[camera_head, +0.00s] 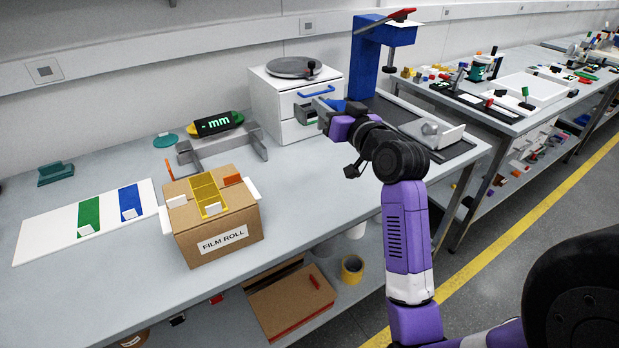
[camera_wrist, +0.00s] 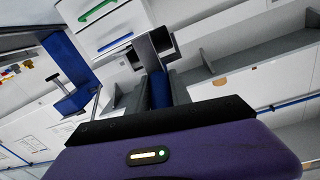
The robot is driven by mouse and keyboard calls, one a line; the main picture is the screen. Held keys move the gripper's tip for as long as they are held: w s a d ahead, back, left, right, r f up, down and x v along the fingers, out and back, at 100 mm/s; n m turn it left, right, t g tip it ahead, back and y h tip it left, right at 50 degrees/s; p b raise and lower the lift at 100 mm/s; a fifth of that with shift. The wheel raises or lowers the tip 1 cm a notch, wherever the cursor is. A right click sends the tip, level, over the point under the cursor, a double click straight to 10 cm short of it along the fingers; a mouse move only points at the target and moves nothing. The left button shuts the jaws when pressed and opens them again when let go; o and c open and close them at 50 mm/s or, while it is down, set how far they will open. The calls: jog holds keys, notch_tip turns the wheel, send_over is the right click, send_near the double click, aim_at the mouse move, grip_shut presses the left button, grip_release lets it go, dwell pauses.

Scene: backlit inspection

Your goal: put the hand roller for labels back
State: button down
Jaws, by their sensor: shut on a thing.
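The hand roller is in my gripper (camera_head: 322,112), seen mostly from behind. In the wrist view its blue handle (camera_wrist: 158,92) lies between the two grey fingers, with a grey frame and a dark head beyond it. In the head view the blue part of the roller (camera_head: 337,104) shows just above my purple wrist. My gripper also shows in the wrist view (camera_wrist: 156,100), shut on the handle. It is held in front of the white drawer cabinet (camera_head: 275,107), left of the blue stand (camera_head: 368,65). Whether the roller touches anything is unclear.
A "FILM ROLL" carton (camera_head: 220,238) stands at the bench front. Left of it lies a white board (camera_head: 45,235) with green and blue strips. A grey frame (camera_head: 215,149) carries a gauge. The bench's left part is fairly clear.

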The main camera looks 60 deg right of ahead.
jog(key=shift+f+b, duration=1.65)
jog(key=shift+f, duration=8.15)
jog(key=shift+f+b, duration=0.3)
jog(key=shift+b, duration=0.15)
jog(key=c, duration=1.2)
grip_release()
jog(key=shift+o, duration=0.2)
jog(key=shift+r+p, duration=0.15)
jog(key=shift+p, duration=0.3)
jog(key=shift+s+a, duration=0.2)
jog(key=shift+s, duration=0.05)
jog(key=b+v, duration=0.1)
jog(key=v, duration=0.2)
jog(key=b+v, duration=0.1)
jog(key=v, duration=0.3)
jog(key=b+v, duration=0.1)
jog(key=v, duration=0.2)
jog(key=shift+s+a+f, duration=0.2)
jog(key=shift+a+f, duration=0.15)
jog(key=shift+f, duration=0.05)
jog(key=shift+s+a+r, duration=0.1)
jog(key=shift+s+a, duration=0.15)
jog(key=shift+s, duration=0.05)
